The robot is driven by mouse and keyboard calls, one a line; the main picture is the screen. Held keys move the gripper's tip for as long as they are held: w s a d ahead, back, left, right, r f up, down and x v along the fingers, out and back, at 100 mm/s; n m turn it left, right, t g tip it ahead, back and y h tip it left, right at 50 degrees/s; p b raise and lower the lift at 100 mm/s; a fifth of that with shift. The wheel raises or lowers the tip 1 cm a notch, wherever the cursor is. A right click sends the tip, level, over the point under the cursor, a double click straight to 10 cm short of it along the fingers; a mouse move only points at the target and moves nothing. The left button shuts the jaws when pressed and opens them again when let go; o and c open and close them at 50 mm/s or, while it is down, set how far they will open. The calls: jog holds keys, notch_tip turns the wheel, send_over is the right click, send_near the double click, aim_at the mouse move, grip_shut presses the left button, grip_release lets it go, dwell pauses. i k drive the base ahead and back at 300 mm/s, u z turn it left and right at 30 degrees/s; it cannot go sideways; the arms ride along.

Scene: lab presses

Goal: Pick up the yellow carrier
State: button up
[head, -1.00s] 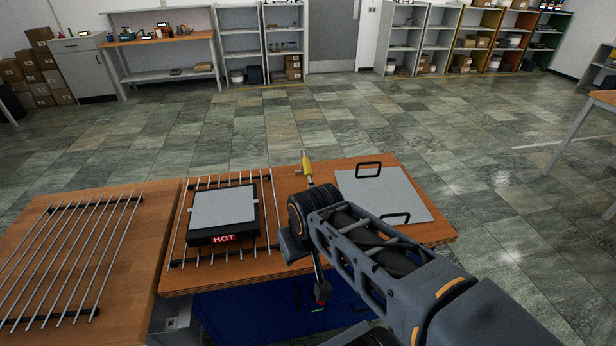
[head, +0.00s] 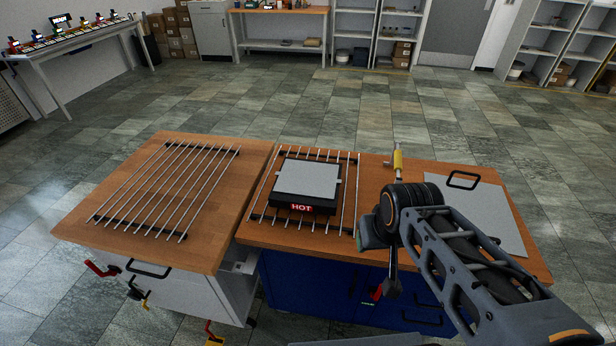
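Several small coloured items (head: 60,30) stand in a row on the white bench at the far upper left. They are too small to tell which is the yellow carrier. A yellow and grey fitting (head: 398,160) stands by the back edge of the near wooden worktop, just behind my arm; I cannot tell exactly what it is. My gripper (head: 391,288) hangs at the lower end of my arm, in front of the blue cabinet. It is far from the bench with the coloured items. Its fingers are too dark to read, and nothing is clearly seen in it.
A hot plate (head: 302,208) marked HOT sits on a rod rack. Another rod rack (head: 165,190) lies on the left worktop. Red levers (head: 100,268) stick out in front. The tiled floor (head: 240,105) behind is clear.

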aim_at(395, 157)
jog(key=z, duration=0.9)
jog(key=i, duration=0.35)
jog(key=u, duration=0.45)
